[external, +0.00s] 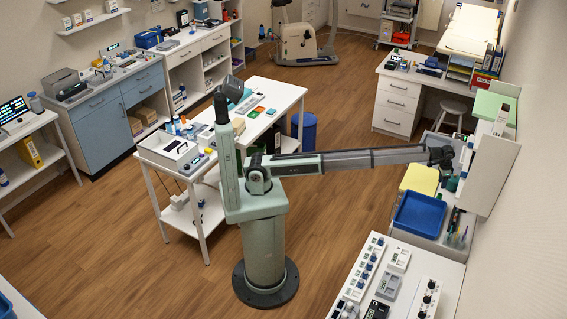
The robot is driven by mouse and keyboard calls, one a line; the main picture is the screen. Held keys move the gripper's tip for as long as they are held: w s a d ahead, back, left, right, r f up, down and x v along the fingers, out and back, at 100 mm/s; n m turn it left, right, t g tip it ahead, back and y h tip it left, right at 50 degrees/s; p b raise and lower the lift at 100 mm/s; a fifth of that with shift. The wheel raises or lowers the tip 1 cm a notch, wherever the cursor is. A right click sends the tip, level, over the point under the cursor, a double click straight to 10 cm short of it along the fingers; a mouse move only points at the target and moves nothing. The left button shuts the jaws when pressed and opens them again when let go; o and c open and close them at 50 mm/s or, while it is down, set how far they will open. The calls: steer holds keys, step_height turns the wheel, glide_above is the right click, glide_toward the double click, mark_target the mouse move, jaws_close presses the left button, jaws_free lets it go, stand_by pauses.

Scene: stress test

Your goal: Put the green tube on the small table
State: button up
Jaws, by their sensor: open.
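My gripper (441,158) is at the end of my outstretched arm, at the right over the cluttered side counter. It is open, but its fingers are small and dark. A small dark green cylinder (452,184) stands just below it on the counter. I cannot tell for sure that this is the green tube, and no contact with my gripper shows. A small white table (209,214) with a lower shelf stands left of my base, far from my gripper. A white device and small items are on its top.
A blue tray (419,214) and a yellow pad (419,180) lie near my gripper. A white box-like cabinet (493,176) stands close to its right. A longer white table (282,92) adjoins the small one. A control panel (400,280) is at the front right. The wooden floor between is mostly clear.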

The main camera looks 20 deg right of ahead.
mark_target(441, 197)
steer(key=w+a+f+h, duration=0.1)
steer(key=w+a+f, duration=0.15)
steer(key=a, duration=0.35)
steer(key=d+f+h, duration=0.1)
steer(key=d, duration=0.1)
steer(key=s+d+f+g+h, duration=0.1)
steer(key=d+f, duration=0.1)
steer(key=s+d+f+h, duration=0.1)
steer(key=d, duration=0.1)
steer(key=shift+f+m+g, duration=0.2)
steer(key=shift+m+g, duration=0.2)
steer(key=shift+a+x, duration=0.2)
steer(key=shift+x, duration=2.6)
steer(key=shift+s+f, duration=0.1)
steer(key=shift+s, duration=0.05)
steer(key=shift+c, duration=0.4)
